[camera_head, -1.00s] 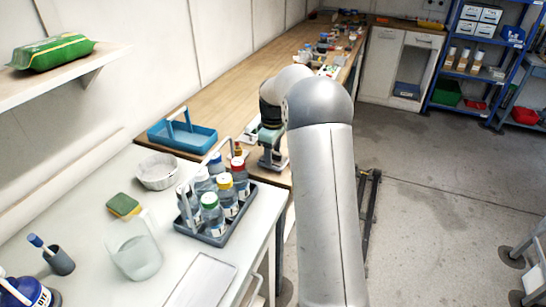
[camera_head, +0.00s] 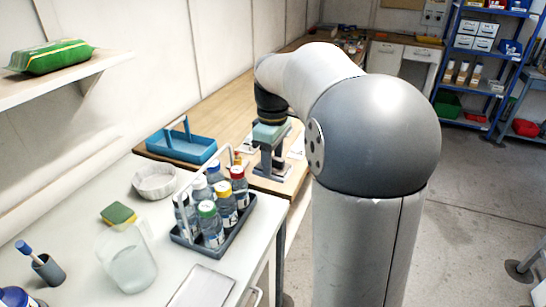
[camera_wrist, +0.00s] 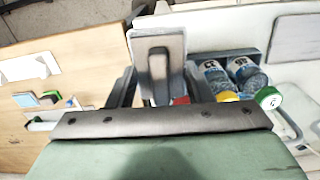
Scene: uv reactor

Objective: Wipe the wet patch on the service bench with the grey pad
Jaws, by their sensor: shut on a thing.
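My gripper (camera_head: 273,158) is over the near end of the wooden bench (camera_head: 232,113), just beyond the bottle rack, pointing down. It is shut on a grey block-like piece, which I take to be the grey pad (camera_wrist: 158,50); in the wrist view it sits between the two fingers. In the head view the pad's flat base (camera_head: 284,174) is low over the bench edge; I cannot tell whether it touches. I cannot make out a wet patch in either view.
A grey rack (camera_head: 228,234) of several bottles stands close to my gripper on the white bench (camera_head: 90,200). A blue carrier (camera_head: 160,147) is left of it. A white bowl (camera_head: 155,182), green-yellow sponge (camera_head: 118,213) and clear jug (camera_head: 127,262) stand nearer.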

